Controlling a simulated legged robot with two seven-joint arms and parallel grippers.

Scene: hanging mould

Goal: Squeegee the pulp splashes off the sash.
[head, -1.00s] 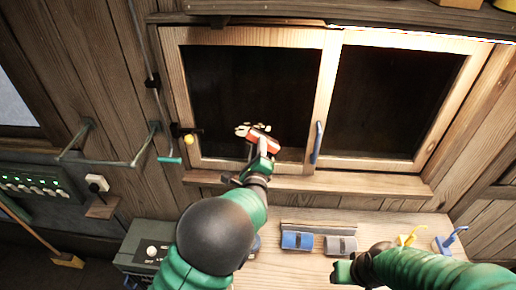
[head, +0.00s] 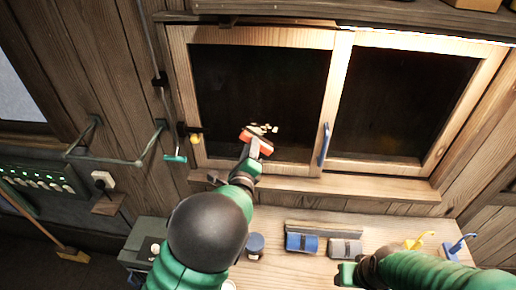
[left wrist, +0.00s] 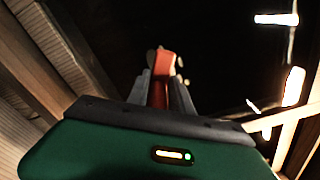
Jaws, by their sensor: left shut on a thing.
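The sash is a wooden-framed window; its left dark pane (head: 225,95) carries a small cluster of pale pulp splashes (head: 265,127) low on the glass. A red squeegee (head: 257,141) is just below the splashes, its head tilted. My left gripper (head: 249,164) is shut on the squeegee, holding it up at the pane; I cannot tell whether it touches the glass. In the left wrist view the red handle (left wrist: 162,72) stands between the grey fingers. My right gripper (head: 346,272) is low over the bench; its jaws are unclear.
A blue handle (head: 324,145) stands on the middle frame post. A wooden sill (head: 340,188) runs below the window. Blue and grey items (head: 301,242) and yellow and blue tools (head: 419,240) rest on the bench (head: 385,225). A bent pipe rail (head: 115,158) juts out at left.

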